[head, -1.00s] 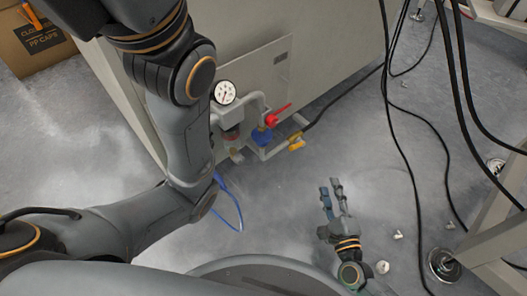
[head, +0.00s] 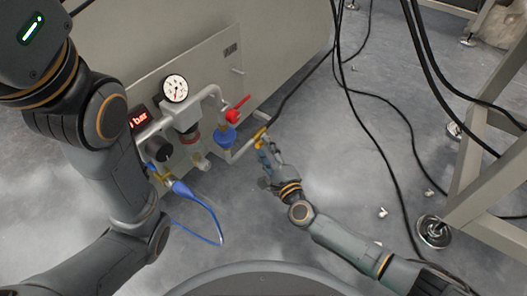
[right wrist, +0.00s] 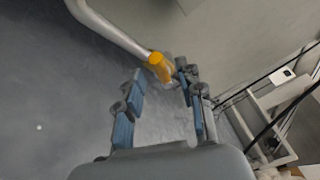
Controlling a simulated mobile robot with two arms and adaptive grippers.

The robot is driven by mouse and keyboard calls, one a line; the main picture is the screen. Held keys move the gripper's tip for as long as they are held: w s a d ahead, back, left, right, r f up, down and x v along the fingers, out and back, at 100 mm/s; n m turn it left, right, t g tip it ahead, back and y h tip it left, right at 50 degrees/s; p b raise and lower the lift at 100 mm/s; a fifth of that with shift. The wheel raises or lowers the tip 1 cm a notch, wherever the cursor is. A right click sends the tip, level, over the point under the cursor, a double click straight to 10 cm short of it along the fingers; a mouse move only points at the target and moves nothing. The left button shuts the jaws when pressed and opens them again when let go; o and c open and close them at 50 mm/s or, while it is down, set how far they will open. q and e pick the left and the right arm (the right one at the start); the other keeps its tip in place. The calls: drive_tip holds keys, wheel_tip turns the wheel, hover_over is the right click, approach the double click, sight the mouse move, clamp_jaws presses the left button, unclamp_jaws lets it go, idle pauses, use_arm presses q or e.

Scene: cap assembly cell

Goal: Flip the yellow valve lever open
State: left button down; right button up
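The yellow valve lever (head: 259,134) is on the grey pipe at the lower right of the machine's panel. My right gripper (head: 267,152) is just below it in the head view, pointing up at it. In the right wrist view the lever (right wrist: 158,65) shows in the gap just beyond the two spread blue-padded fingertips of my right gripper (right wrist: 160,80). The fingers are open with nothing held between them. Whether a finger touches the lever I cannot tell. My left arm crosses the left side of the head view, but its gripper is out of the picture.
Close to the lever are a red handle (head: 238,109), a blue fitting (head: 225,137) and a pressure gauge (head: 175,88). A blue hose (head: 211,213) loops below the panel. Black cables (head: 363,122) hang and lie to the right, near a metal stand (head: 487,151).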

drive_tip(key=shift+x, duration=0.85)
drive_tip(key=shift+c, duration=0.4)
clamp_jaws()
drive_tip(key=shift+f, duration=0.1)
drive_tip(key=shift+f+n+t+y, duration=0.25)
drive_tip(key=shift+f+n+t, duration=0.15)
drive_tip(key=shift+n, duration=0.6)
drive_tip(key=shift+f+n+t+y, duration=0.3)
drive_tip(key=shift+n+t, duration=0.2)
drive_tip(key=shift+n, duration=0.5)
drive_tip(key=shift+o, duration=0.4)
unclamp_jaws()
